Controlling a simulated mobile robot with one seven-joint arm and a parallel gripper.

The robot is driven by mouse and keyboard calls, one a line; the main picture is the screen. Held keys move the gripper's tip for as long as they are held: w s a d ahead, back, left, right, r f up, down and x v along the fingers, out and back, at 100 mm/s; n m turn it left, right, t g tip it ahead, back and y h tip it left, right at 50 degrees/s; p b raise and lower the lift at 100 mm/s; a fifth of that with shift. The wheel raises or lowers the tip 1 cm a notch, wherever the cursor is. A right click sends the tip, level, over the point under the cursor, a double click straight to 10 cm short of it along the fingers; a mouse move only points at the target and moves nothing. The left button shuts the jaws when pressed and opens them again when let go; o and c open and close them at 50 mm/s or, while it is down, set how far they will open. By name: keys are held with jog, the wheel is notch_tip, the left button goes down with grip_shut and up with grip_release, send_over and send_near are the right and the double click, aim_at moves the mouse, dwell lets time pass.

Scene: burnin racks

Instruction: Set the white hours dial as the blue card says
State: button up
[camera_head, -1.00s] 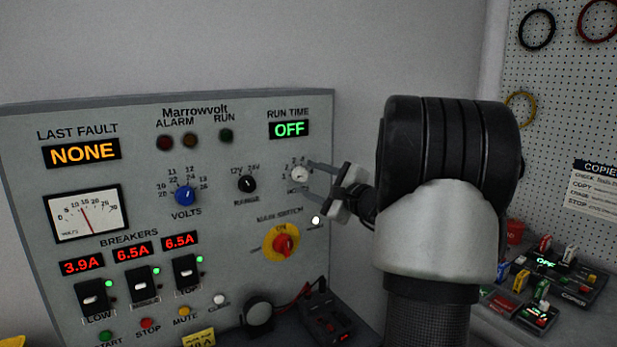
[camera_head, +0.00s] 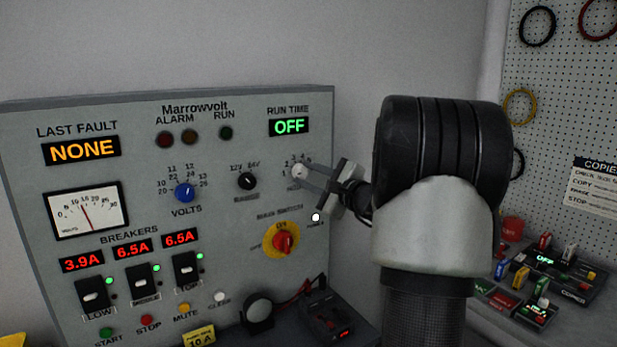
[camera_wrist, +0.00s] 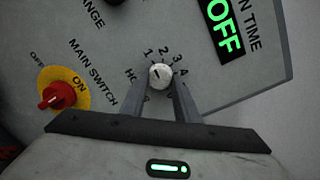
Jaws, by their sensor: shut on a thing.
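The white hours dial (camera_head: 299,172) is at the right side of the grey Marrowvolt panel, below the RUN TIME display (camera_head: 289,127), which reads OFF in green. In the wrist view the dial (camera_wrist: 160,76) sits among the numbers 1 to 4, and its dark mark points up-left, roughly toward the 1. My gripper (camera_head: 308,173) is shut on the dial, with one finger on each side, as the wrist view shows (camera_wrist: 161,95). The fingers partly hide the HOURS label. I can make out no blue card in these views.
The yellow-and-red main switch (camera_head: 284,241) is just below the dial, with a small white button (camera_head: 316,217) near my gripper. The black range knob (camera_head: 247,181) and blue volts knob (camera_head: 185,192) are left. A copier bench (camera_head: 560,270) stands at right.

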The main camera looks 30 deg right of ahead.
jog(key=m+b, duration=0.1)
jog(key=m, duration=0.2)
jog(key=shift+f, duration=0.15)
jog(key=shift+a+m+t+b, duration=0.1)
jog(key=shift+m+t+b, duration=0.3)
jog(key=shift+m, duration=1.4)
jog(key=o, duration=1)
jog(key=shift+o, duration=0.2)
jog(key=shift+s, duration=0.1)
jog(key=s+d+f+b, duration=0.1)
jog(key=s, duration=1.6)
jog(key=shift+d, duration=0.25)
